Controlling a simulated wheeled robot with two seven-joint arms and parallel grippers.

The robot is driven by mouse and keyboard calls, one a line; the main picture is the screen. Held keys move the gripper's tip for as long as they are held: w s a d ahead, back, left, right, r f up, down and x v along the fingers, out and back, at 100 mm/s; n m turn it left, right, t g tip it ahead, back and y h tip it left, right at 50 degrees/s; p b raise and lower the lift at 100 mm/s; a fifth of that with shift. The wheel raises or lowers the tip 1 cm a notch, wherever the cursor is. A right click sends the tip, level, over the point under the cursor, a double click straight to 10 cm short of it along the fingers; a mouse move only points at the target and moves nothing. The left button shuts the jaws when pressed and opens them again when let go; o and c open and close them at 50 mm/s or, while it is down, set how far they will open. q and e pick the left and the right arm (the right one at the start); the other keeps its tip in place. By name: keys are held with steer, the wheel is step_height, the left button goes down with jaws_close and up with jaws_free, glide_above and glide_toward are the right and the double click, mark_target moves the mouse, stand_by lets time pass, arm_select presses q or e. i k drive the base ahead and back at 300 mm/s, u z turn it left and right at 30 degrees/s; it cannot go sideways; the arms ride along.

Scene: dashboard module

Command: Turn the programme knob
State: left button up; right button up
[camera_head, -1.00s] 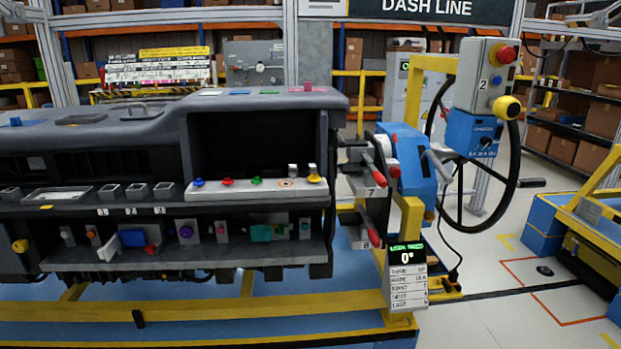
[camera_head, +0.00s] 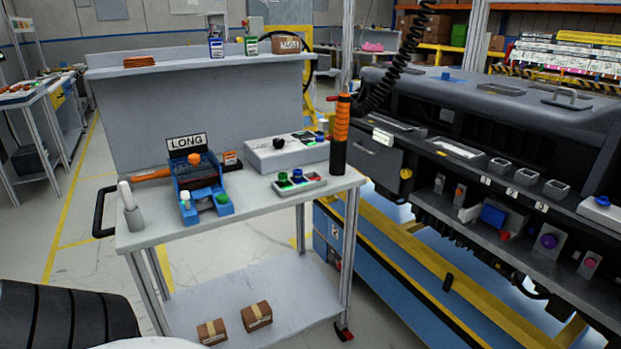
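No knob in view is readably marked as the programme knob. A pale grey box (camera_head: 262,156) with a black round knob (camera_head: 279,143) on its sloped top stands on a grey cart (camera_head: 160,230). In front of it lies a small grey tray (camera_head: 313,183) with green and blue knob-like pieces. The dashboard module (camera_head: 480,120) fills the right side, with a purple round knob (camera_head: 548,241) and a red one (camera_head: 591,262) on its lower shelf. Neither of my grippers shows.
A blue fixture (camera_head: 200,185) with a "LONG" sign stands on the cart, beside a white-handled tool in a grey cup (camera_head: 131,211). An orange and black tool (camera_head: 341,135) hangs upright at the cart's right corner. Cardboard boxes (camera_head: 256,315) lie on its lower shelf.

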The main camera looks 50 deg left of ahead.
mark_target(278, 142)
steer(key=u, duration=1.7)
